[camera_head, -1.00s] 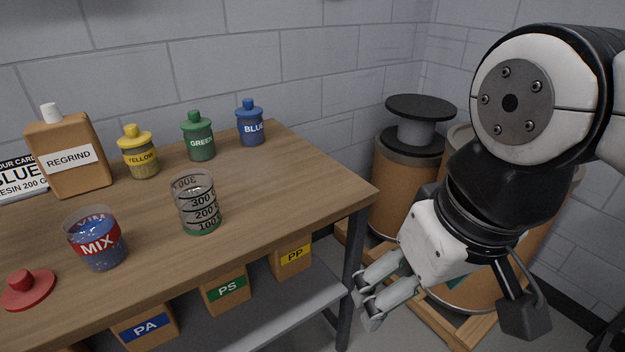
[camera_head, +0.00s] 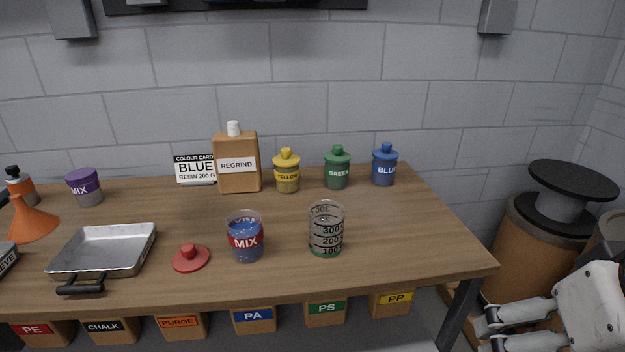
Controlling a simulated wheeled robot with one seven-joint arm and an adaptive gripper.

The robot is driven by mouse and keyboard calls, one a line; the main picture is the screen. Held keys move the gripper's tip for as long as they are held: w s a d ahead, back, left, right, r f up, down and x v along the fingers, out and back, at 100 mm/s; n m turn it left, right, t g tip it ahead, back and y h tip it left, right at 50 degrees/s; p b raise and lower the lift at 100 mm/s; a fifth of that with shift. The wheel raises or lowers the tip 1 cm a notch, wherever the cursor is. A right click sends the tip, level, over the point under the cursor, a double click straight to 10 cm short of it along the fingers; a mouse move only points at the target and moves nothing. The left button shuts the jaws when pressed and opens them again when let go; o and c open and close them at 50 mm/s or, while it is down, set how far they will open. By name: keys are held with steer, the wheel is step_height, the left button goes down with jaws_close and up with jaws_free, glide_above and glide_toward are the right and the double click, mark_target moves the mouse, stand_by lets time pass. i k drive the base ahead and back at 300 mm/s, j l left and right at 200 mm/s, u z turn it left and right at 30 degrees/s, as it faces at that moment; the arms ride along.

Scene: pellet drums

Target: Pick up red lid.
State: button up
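The red lid (camera_head: 191,258) lies flat on the wooden table (camera_head: 400,235), knob up, near the front edge. The cup holds blue pellets and has a red band. My gripper (camera_head: 486,338) is at the lower right, beyond the table's right end and below its top, far from the lid. Its fingers are spread apart with nothing seen between them. The picture's bottom edge lies close to the fingertips.
A metal tray (camera_head: 105,252) with a black handle stands left of the lid. A measuring beaker (camera_head: 326,232) stands right of the cup. Yellow (camera_head: 287,175), green (camera_head: 337,171) and blue (camera_head: 384,168) jars and a REGRIND bottle (camera_head: 238,180) line the back. The table's right end is clear.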

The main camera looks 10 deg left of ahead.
mark_target(191, 258)
steer(key=u, duration=1.25)
